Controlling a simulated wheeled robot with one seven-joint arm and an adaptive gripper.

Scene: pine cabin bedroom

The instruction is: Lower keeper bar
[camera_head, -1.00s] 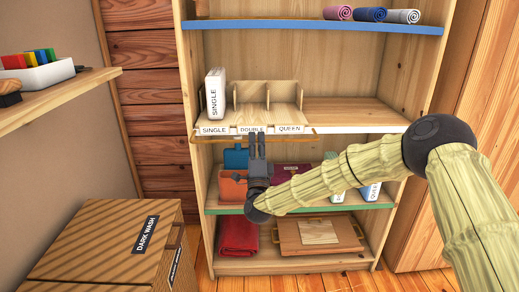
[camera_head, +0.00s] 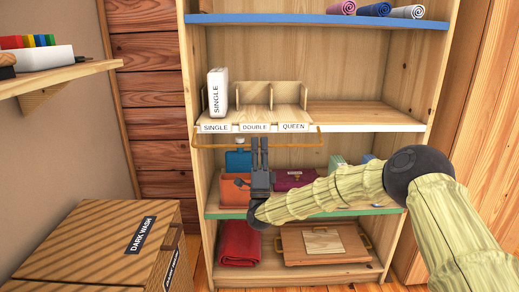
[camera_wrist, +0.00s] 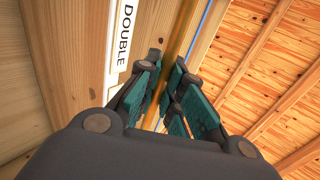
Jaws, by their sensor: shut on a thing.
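The keeper bar (camera_head: 298,145) is a thin orange-brown bar with bent ends, hanging in front of the labelled shelf edge, a little below the SINGLE, DOUBLE and QUEEN labels. My gripper (camera_head: 259,143) reaches up from below and is shut on the bar near its middle, under the DOUBLE label (camera_head: 255,128). In the wrist view the bar (camera_wrist: 182,35) runs between the teal-padded fingers (camera_wrist: 165,90), with the DOUBLE label (camera_wrist: 123,35) beside it. The fingers hide part of the bar.
A white SINGLE pack (camera_head: 217,95) stands upright in the left slot of the wooden divider (camera_head: 288,95); the other slots look empty. Below, an orange holder (camera_head: 233,190) and a maroon item (camera_head: 292,180) sit on the green-edged shelf (camera_head: 330,212), close around my gripper.

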